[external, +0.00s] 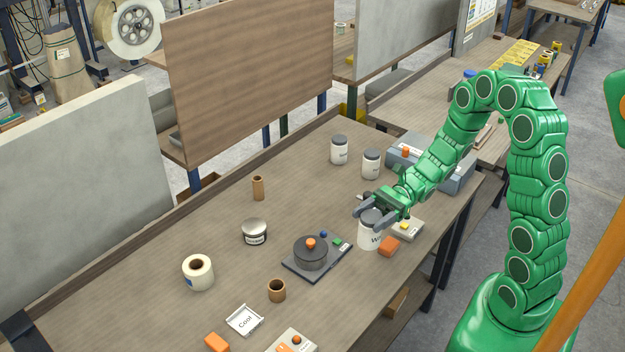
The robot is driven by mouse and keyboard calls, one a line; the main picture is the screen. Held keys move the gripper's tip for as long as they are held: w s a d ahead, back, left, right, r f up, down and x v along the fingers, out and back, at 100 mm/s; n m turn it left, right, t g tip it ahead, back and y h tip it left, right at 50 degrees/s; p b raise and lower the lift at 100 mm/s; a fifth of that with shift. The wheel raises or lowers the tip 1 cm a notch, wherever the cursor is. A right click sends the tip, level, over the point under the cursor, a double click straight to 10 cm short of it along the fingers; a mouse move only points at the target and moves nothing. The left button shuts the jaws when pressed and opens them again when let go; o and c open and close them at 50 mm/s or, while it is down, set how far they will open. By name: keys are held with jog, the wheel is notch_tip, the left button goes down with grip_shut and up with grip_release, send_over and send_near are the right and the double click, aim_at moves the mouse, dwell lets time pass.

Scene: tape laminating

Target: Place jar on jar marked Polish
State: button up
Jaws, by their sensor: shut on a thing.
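A white jar with a grey lid (370,236) stands upright at the right part of the bench, with a label starting "W". My gripper (368,212) is shut on this jar near its lid, coming from the upper right. I cannot tell whether the jar touches the bench. Two more white jars with grey lids stand farther back, one on the left (339,152) and one on the right (371,166). A low, dark-labelled jar (254,232) stands left of the middle. The labels are too small to read, so I cannot tell which is marked Polish.
An orange block (389,246) and a small button box (408,229) sit close beside the held jar. A dark round device (311,254) stands left of it. A cardboard tube (258,188), tape roll (198,272) and "Cool" card (245,320) lie farther left.

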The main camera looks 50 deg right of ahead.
jog(key=w+d+r+m+t+h, duration=0.3)
jog(key=d+r+m+t+h, duration=0.15)
jog(key=d, duration=0.65)
jog(key=w+d+r+m+t+h, duration=0.3)
jog(key=w+d+r+t, duration=0.15)
jog(key=d, duration=0.65)
jog(key=w+d+r+m+t+h, duration=0.2)
jog(key=d+r+m+t+h, duration=0.25)
jog(key=d, duration=0.55)
jog(key=shift+y, duration=0.5)
jog(key=shift+w+d+f, duration=0.85)
jog(key=shift+w+f, duration=1.35)
jog(key=shift+f, duration=0.05)
jog(key=shift+w+d+f, duration=0.85)
jog(key=shift+w+f, duration=1.4)
jog(key=shift+f, duration=0.05)
jog(key=shift+w+d+f, duration=0.85)
jog(key=shift+w+f, duration=1.35)
jog(key=shift+f, duration=0.05)
jog(key=o, duration=1.3)
jog(key=shift+f, duration=0.1)
jog(key=shift+o, duration=0.2)
